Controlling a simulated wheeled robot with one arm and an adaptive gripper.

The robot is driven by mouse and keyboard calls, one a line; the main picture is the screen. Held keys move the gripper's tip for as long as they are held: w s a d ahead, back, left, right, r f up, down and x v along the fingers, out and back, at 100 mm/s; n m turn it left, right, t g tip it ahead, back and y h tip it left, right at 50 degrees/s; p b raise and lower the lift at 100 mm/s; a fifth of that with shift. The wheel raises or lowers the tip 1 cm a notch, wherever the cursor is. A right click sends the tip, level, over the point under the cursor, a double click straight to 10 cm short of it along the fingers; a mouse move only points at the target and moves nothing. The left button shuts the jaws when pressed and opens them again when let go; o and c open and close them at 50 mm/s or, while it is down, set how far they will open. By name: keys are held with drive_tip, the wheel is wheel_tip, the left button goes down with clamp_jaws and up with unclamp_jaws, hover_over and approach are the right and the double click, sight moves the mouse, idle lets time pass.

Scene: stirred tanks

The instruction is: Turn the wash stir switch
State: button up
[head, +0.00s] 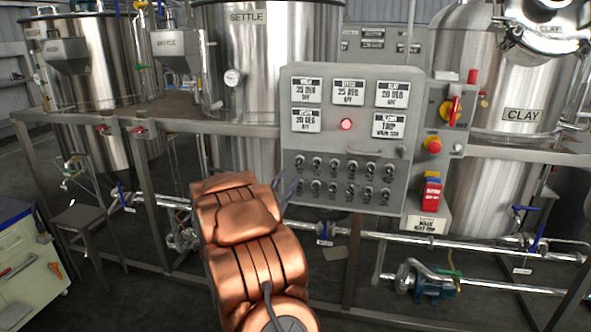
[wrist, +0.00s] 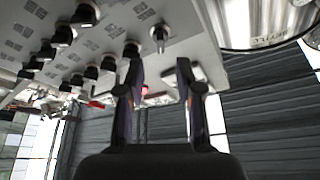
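The grey control panel (head: 342,232) shows in the head view with two rows of small black switches (head: 341,180) under its displays. The labels over the switches are too small to read, so I cannot tell which is the wash stir switch. My gripper (head: 284,190) is at the panel's lower left edge, mostly hidden behind my copper-coloured wrist. In the wrist view my gripper (wrist: 158,68) is open, its two dark fingers apart and nothing between them. One switch (wrist: 159,38) stands on the panel face just beyond the fingertips, roughly in line with the gap, apart from them.
A red indicator (head: 347,125) is lit among the displays. A red-yellow rotary handle (head: 450,109) and a red stop button (head: 432,146) sit on the panel's right. Metal railing (head: 215,129) and tanks stand behind. A grey-green cabinet (head: 30,262) is at lower left.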

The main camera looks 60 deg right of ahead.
sight(297, 165)
drive_tip(key=shift+x, duration=3.1)
drive_tip(key=shift+f, duration=0.1)
drive_tip(key=shift+c, duration=0.3)
clamp_jaws()
